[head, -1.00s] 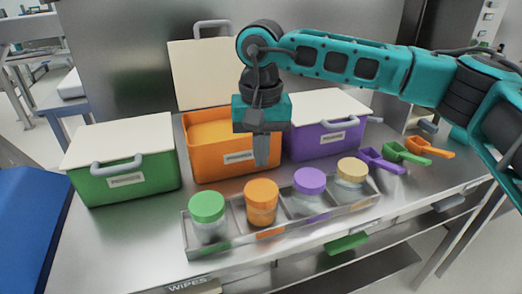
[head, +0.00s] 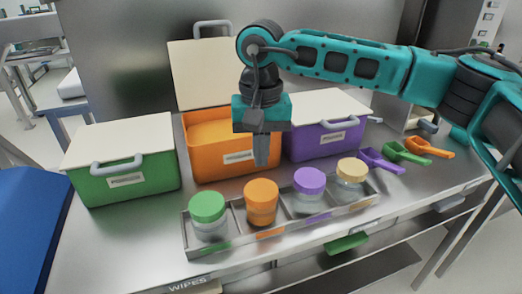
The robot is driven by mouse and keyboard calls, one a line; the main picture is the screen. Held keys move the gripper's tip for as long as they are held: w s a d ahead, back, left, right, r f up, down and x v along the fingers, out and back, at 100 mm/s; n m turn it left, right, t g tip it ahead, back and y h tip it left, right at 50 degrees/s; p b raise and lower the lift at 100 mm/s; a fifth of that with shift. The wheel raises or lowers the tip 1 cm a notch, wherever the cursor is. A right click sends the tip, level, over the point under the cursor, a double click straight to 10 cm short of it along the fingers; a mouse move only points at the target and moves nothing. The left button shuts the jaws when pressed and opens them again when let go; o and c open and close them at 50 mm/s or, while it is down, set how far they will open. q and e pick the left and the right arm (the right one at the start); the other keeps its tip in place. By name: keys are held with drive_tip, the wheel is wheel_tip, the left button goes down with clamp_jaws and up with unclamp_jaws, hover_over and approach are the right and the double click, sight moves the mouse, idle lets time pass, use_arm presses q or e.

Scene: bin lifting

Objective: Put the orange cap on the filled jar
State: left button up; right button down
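The orange cap (head: 261,188) sits level on top of the jar with orange contents (head: 261,213). That jar stands in the second compartment from the left of the metal tray (head: 190,240). My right gripper (head: 262,163) points down above and behind the orange cap, in front of the orange bin, apart from the cap. Its fingers line up in this view, so its opening is hidden. No object shows at its tips. My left gripper is not in view.
Jars with green (head: 207,206), purple (head: 310,180) and tan (head: 351,168) caps share the tray. Behind are a closed green bin (head: 125,188), an open orange bin (head: 215,170) and a closed purple bin (head: 318,146). Several colored scoops (head: 403,152) lie at right.

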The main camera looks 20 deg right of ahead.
sight(261, 187)
drive_tip(key=shift+f+b, duration=0.4)
drive_tip(key=shift+f, duration=0.1)
drive_tip(key=shift+f+b, duration=0.45)
drive_tip(key=shift+f, duration=0.2)
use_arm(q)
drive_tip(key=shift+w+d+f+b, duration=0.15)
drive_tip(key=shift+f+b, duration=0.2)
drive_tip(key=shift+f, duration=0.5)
use_arm(e)
drive_tip(key=shift+f, duration=0.5)
drive_tip(key=shift+f+b, duration=0.65)
drive_tip(key=shift+f, duration=0.2)
drive_tip(key=shift+f+b, duration=0.3)
drive_tip(key=shift+f, duration=0.15)
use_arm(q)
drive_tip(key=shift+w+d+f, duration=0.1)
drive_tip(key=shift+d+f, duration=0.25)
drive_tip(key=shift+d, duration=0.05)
use_arm(e)
drive_tip(key=shift+r, duration=0.1)
